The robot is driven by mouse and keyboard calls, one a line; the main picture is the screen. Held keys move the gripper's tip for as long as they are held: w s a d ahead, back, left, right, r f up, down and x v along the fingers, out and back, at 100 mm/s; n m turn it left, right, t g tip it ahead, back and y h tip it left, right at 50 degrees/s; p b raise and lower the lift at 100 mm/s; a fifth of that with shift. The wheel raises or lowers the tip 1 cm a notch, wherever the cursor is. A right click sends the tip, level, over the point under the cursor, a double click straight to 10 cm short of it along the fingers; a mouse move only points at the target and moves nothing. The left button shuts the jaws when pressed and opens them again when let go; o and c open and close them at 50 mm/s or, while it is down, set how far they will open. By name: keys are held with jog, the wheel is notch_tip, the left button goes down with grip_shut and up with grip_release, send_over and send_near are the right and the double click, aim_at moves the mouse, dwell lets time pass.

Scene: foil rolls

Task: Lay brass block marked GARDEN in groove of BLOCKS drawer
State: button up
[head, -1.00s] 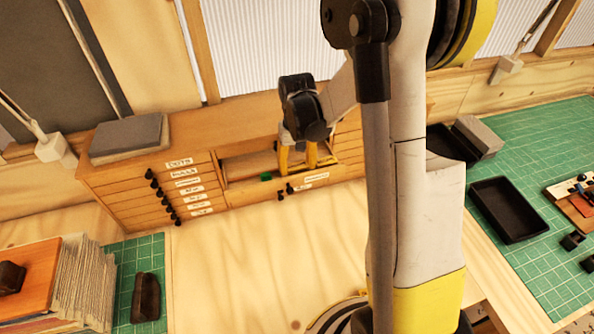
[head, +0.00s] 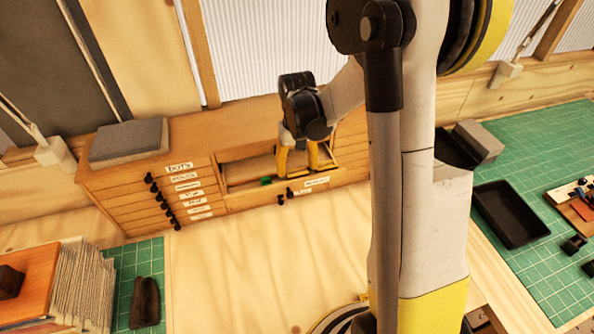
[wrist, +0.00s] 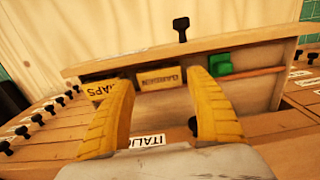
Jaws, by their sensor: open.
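The brass block marked GARDEN (wrist: 161,78) lies in the open drawer (head: 240,199), its lettering upside down in the wrist view. It sits by the inner face of the drawer front (wrist: 270,50), beside another brass block marked MAPS (wrist: 101,89). My gripper (wrist: 160,88) is open, with one yellow finger to each side of the GARDEN block in the wrist view and nothing held. In the head view my gripper (head: 298,164) reaches down at the drawer. The lower part of the block and the groove under it are not clear, and the label on the drawer front is too small to read.
A green piece (wrist: 220,64) lies in the drawer to the right of the GARDEN block. A cabinet of labelled drawers (head: 160,190) with black knobs stands to the left. A grey slab (head: 126,142) lies on its top. The plain wooden worktop (head: 250,260) in front is clear.

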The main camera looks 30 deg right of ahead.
aim_at(297, 172)
notch_tip(297, 172, up, 10)
jog(key=s+a+r+n+t, duration=0.1)
jog(key=s+a+r+t, duration=0.2)
jog(key=s+a, duration=0.2)
jog(key=s+a+r+n+t, duration=0.1)
jog(key=s+a+r+t, duration=0.3)
jog(key=s, duration=0.7)
jog(key=shift+a, duration=0.8)
jog(key=shift+d, duration=0.1)
